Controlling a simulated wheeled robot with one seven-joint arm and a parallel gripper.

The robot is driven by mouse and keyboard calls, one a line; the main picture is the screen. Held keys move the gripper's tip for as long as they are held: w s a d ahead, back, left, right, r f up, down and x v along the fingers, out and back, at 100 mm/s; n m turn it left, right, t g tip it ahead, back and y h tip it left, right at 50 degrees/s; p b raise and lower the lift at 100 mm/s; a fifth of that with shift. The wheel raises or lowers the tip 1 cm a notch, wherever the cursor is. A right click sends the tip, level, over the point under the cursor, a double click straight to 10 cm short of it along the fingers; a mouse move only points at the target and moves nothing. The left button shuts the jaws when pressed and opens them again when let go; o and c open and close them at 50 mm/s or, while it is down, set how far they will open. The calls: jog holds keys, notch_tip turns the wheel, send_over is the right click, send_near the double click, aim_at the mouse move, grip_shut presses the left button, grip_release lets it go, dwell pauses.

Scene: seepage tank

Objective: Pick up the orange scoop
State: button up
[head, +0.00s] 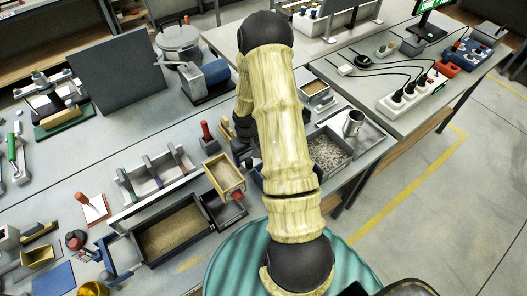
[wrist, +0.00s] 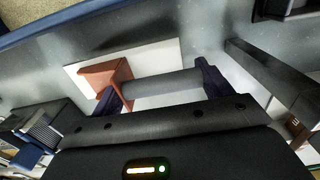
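The orange scoop (wrist: 106,80) shows in the wrist view, with a grey round handle (wrist: 165,86) lying crosswise in the picture. It is over a white card (wrist: 142,60) on the grey surface. My gripper (wrist: 161,92) has its two dark fingers wide apart, one near the scoop's orange end and one near the far end of the handle. The handle shows between them; I cannot tell whether either finger touches it. In the head view my arm covers the place, and I cannot make out this scoop or the fingertips there.
In the head view a gravel tray (head: 344,165) and a metal mug (head: 353,123) stand right of my arm. A wooden box (head: 224,174) and a red-handled tool (head: 207,133) stand to its left. A sand tray (head: 148,257) lies further left.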

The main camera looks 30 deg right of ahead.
jog(key=c, duration=0.6)
jog(key=shift+r, duration=0.1)
notch_tip(320, 180, up, 10)
jog(key=shift+f+b, duration=0.1)
jog(key=shift+b, duration=0.65)
